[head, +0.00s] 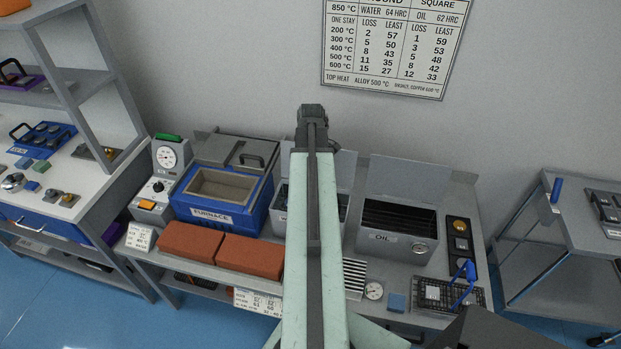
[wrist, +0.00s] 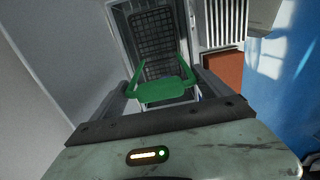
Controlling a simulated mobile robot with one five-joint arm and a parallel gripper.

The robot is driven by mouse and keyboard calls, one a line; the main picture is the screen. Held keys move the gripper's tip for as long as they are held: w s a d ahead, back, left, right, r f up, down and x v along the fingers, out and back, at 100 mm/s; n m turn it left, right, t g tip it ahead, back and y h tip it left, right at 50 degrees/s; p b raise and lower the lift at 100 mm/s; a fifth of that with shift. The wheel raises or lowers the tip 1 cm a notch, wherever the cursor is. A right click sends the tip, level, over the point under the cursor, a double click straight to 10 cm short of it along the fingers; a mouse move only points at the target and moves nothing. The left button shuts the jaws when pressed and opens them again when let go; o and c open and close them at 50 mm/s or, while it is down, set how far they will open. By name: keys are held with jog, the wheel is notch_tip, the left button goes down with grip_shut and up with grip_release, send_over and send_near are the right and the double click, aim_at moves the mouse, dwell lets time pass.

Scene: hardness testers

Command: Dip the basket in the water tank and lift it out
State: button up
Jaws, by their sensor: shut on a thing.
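My gripper (wrist: 163,88) is shut on the green handle (wrist: 162,92) of a basket, in the wrist view. The dark wire mesh basket (wrist: 153,42) hangs beyond the handle, within the outline of a pale-walled tank. I cannot tell how deep it sits or where the water surface is. In the head view the water tank (head: 279,222) stands between the furnace and the oil tank, its middle hidden behind my arm. My gripper and the green-handled basket do not show there.
The blue furnace (head: 240,218) stands left of the water tank, with red bricks (head: 250,256) in front. The oil tank (head: 397,244) with raised lid is to the right. A blue-handled basket (head: 434,293) lies at the bench's front right. A grille (head: 354,274) is between.

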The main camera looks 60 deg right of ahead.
jog(key=shift+r+p, duration=4.15)
jog(key=shift+r, duration=0.45)
